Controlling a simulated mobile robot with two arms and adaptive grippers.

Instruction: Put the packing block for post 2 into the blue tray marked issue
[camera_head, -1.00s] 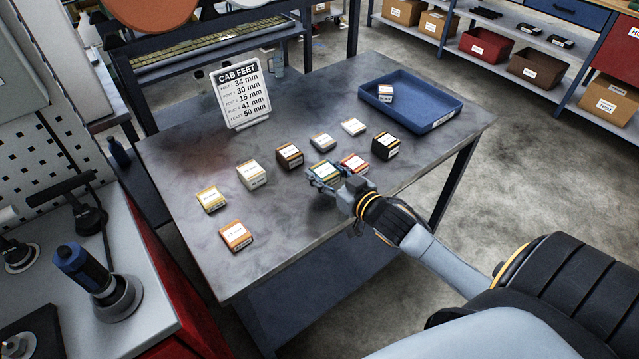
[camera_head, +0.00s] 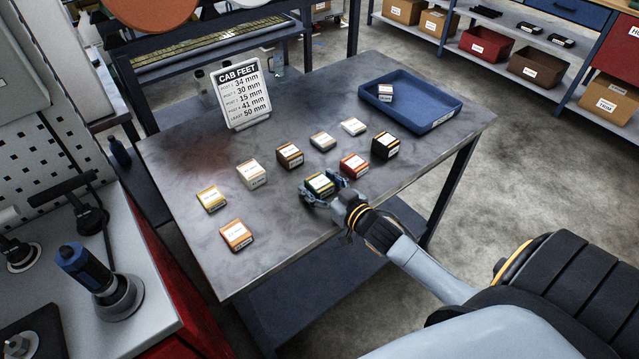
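The blue tray (camera_head: 450,103) stands at the table's far right and holds one small white-topped block (camera_head: 385,92); its front label is too small to read. A green and yellow block (camera_head: 320,184) with a white label is near the table's front edge. My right gripper (camera_head: 322,188) is at this block, with fingers on two sides of it; whether they press on it I cannot tell. The CAB FEET sign (camera_head: 241,94) stands at the back and lists post 2 as 30 mm. The block labels are too small to read. My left gripper is not in view.
Several other blocks stand on the table: orange (camera_head: 236,235), yellow (camera_head: 211,199), white (camera_head: 251,174), brown (camera_head: 289,155), grey (camera_head: 323,141), another white one (camera_head: 353,127), red (camera_head: 353,166) and black (camera_head: 385,145).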

